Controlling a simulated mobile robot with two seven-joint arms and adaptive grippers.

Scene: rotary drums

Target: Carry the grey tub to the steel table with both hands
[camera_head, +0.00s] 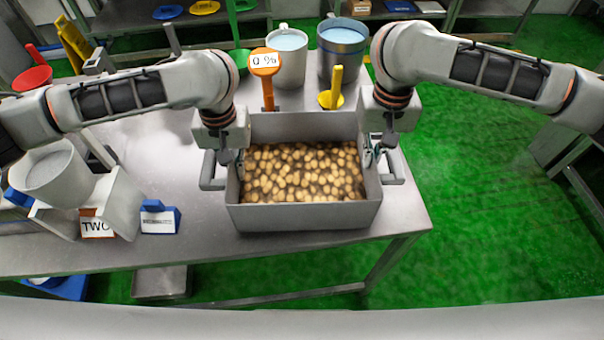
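The grey tub (302,217) stands upright on the steel table (170,160), near its right front edge. It is filled with many small tan-and-brown pieces. A loop handle sticks out on each side: the left handle (211,180) and the right handle (395,178). My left gripper (229,158) points down at the tub's left wall, beside the left handle. My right gripper (374,155) points down at the right wall, beside the right handle. The fingers are small and partly hidden, so I cannot tell whether either grips the tub.
Behind the tub are a white bucket (289,65), a steel bucket (341,62), an orange paddle-shaped sign (265,64) and a yellow scoop-like piece (335,90). At left are a grey drum (55,178), a "TWO" label (97,226) and a blue sign holder (160,219). Green floor (480,200) is open at right.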

